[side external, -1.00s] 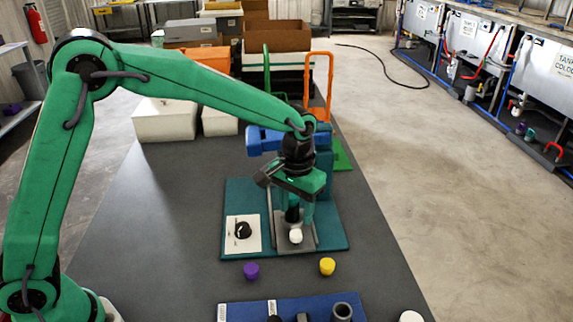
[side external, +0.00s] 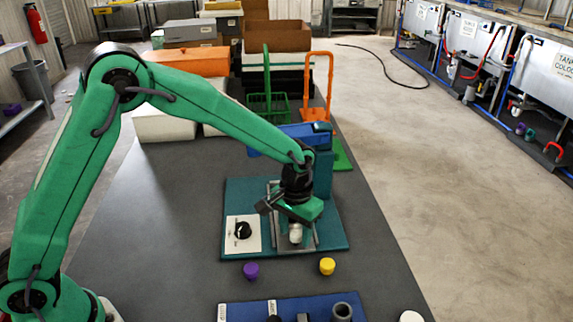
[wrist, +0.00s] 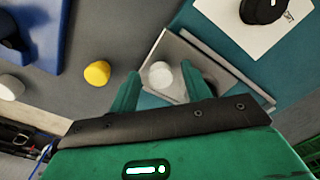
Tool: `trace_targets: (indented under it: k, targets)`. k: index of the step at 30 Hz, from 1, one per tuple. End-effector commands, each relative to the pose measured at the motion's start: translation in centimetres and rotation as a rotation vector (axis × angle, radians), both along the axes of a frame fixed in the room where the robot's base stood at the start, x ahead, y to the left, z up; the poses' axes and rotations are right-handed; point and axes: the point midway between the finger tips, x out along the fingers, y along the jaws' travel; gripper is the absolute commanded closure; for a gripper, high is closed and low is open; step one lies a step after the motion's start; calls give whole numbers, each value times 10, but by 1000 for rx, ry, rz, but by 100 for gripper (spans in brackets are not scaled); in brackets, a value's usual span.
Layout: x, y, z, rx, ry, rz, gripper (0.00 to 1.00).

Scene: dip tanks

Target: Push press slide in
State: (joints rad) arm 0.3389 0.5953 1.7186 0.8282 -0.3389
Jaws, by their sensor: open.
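The press stands on a teal base plate (side external: 333,236) on the dark table, with a blue arm (side external: 300,133) across its teal column (side external: 324,175). Its grey slide (side external: 305,241) runs in metal rails at the front of the press. A white knob (side external: 295,233) stands on the slide; in the wrist view the knob (wrist: 160,74) shows between my fingertips. My gripper (side external: 296,222) points down at the knob. In the wrist view my gripper (wrist: 161,80) is open, one finger on each side of the knob. I cannot tell whether they touch it.
A dial panel (side external: 243,233) lies left of the slide. A purple cap (side external: 251,270) and a yellow cap (side external: 327,266) stand before the base plate. A blue rack (side external: 260,309) is at the front. White boxes and green and orange handled racks stand behind. The table left of the press is clear.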

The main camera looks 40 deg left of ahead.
Motion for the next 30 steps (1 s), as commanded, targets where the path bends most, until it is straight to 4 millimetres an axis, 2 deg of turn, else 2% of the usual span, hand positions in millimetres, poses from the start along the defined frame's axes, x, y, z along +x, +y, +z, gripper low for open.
trace_targets:
  k: [1, 6, 8, 16, 24, 30]
  targets:
    - [0, 0, 0, 0, 0, 0, 58]
    - [0, 0, 0, 0, 0, 0, 91]
    - [0, 0, 0, 0, 0, 0, 100]
    - [8, 7, 1, -1, -2, 3, 100]
    - [43, 41, 1, -1, -4, 4, 100]
    - [55, 54, 1, -1, -4, 1, 100]
